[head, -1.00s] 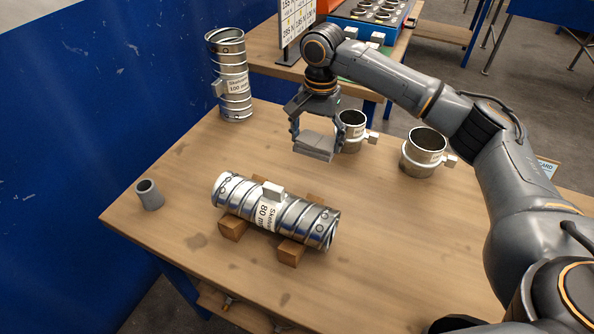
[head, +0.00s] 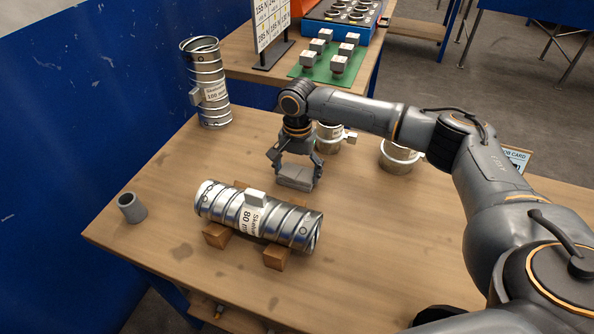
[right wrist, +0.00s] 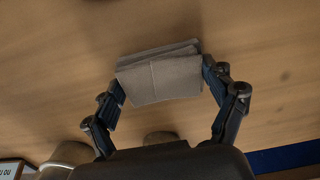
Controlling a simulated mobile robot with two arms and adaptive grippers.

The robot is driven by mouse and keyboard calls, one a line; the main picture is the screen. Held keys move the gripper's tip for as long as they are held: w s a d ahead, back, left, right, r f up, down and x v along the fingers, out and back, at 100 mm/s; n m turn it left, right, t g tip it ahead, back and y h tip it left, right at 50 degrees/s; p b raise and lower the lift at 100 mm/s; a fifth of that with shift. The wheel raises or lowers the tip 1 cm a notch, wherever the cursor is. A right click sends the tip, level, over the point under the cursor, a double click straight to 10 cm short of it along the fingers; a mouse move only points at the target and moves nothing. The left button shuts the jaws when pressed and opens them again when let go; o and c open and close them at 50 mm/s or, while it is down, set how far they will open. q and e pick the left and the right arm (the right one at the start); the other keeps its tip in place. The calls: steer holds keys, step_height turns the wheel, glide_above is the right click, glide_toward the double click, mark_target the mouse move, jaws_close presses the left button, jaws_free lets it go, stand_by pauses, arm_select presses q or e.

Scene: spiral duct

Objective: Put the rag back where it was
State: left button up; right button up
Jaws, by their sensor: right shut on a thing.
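The rag (head: 297,178) is a folded grey cloth. My right gripper (head: 296,168) is shut on it, with a finger at each side. In the right wrist view the rag (right wrist: 160,75) sits between the two fingertips (right wrist: 163,80), with wood surface behind it. The rag is low over the middle of the table (head: 150,265), behind the lying duct; I cannot tell whether it touches the wood. My left gripper does not show.
A spiral duct (head: 285,222) lies on wooden blocks (head: 276,258). Another duct (head: 208,85) stands at the back left. A grey cup (head: 132,208) is at the left edge. Two metal collars (head: 329,140) (head: 398,157) stand behind and right. The front right tabletop is clear.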

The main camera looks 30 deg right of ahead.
mark_target(297, 173)
steer(key=o, duration=1.2)
steer(key=shift+f, duration=0.1)
step_height(297, 173, up, 12)
steer(key=shift+w+r+b, duration=0.1)
steer(key=shift+r+b, duration=0.05)
steer(key=shift+b, duration=0.4)
